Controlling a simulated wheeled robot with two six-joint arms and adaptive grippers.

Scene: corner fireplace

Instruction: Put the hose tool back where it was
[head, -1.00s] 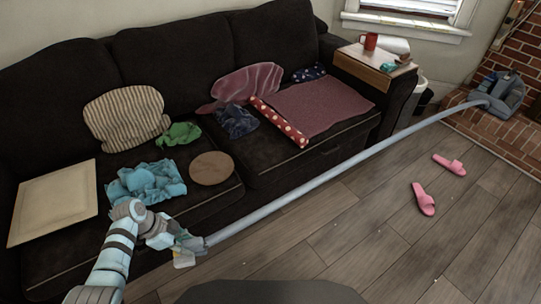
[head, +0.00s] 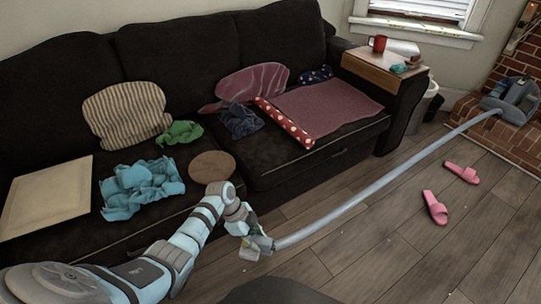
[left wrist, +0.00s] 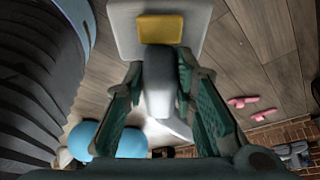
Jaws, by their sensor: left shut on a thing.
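The hose tool is a long grey hose (head: 375,188) with a pale head at its near end. My left gripper (head: 262,243) is shut on the hose tool at that near end, in front of the sofa and above the floor. In the left wrist view the hose tool (left wrist: 158,80) lies between the green fingers of the left gripper (left wrist: 160,100), with a white and yellow head beyond. The hose's far end meets a grey-blue vacuum body (head: 512,98) on the brick hearth. My right gripper is not in view.
A dark sofa (head: 180,75) with cloths, a round brown disc (head: 212,166) and a cream board (head: 45,198) stands at the left. Pink slippers (head: 435,207) lie on the wood floor. A wooden tray (head: 375,66) with a red mug (head: 377,43) is on the sofa arm.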

